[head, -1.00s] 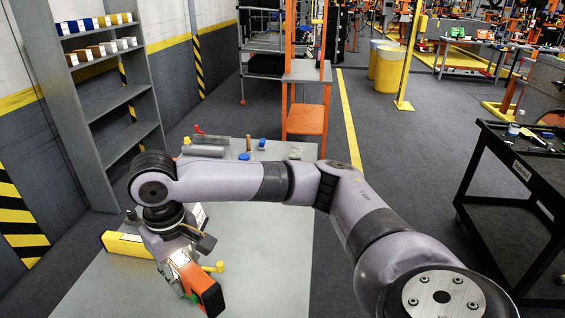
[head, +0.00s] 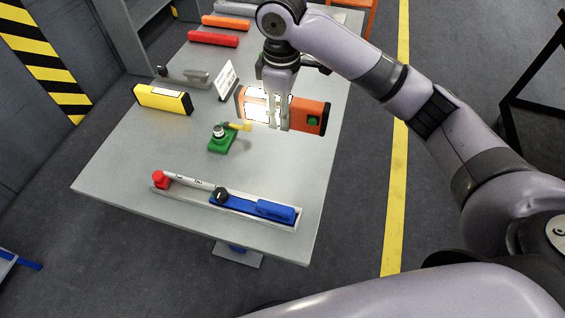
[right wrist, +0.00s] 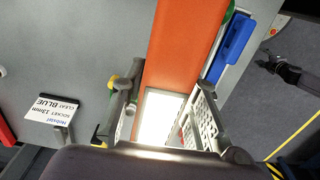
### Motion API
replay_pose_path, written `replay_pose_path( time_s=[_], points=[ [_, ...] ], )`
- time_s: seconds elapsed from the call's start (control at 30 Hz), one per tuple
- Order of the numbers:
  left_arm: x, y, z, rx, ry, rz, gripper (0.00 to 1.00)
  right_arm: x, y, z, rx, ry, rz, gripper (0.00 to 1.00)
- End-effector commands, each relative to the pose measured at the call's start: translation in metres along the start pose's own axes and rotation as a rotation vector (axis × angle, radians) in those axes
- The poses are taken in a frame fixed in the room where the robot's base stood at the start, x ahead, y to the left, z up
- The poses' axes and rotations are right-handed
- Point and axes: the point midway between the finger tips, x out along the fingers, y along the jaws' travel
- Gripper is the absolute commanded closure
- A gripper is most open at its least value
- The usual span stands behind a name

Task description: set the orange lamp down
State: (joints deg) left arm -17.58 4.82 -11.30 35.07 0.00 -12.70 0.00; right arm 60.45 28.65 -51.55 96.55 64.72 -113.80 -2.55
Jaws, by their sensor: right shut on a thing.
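The orange lamp (head: 308,115) is held level above the grey table (head: 130,180), with its white lit panel facing my head camera and a green button at its right end. My right gripper (head: 270,118) is shut on it from above, around the lit part. In the right wrist view the lamp's orange body (right wrist: 188,40) runs up from between the two fingers (right wrist: 165,115), its panel glowing between them. I cannot tell the gap beneath the lamp. A dark jointed shape at the right of that view looks like my left gripper (right wrist: 270,62), too small to read.
A green block with a knob (head: 221,138) stands just below the lamp's left end. A tray (head: 180,198) with red, black and blue parts lies along the near edge. A yellow box (head: 163,99) and a label card (head: 227,80) are left. The table's left front is bare.

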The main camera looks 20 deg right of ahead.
Motion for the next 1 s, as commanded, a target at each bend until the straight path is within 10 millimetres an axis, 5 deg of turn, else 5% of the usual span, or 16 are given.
replay_pose_path(
  time_s=[0.4, 1.0],
  points=[
    [-0.009, 0.000, -0.015, 0.000, 0.023, 0.000, 0.49, 0.109, -0.001, 0.001, 0.004, -0.003, -0.003, 1.00],
    [-0.013, 0.005, -0.013, 0.002, 0.019, 0.006, 0.49, 0.180, -0.001, 0.000, 0.002, 0.000, 0.000, 1.00]
  ],
)
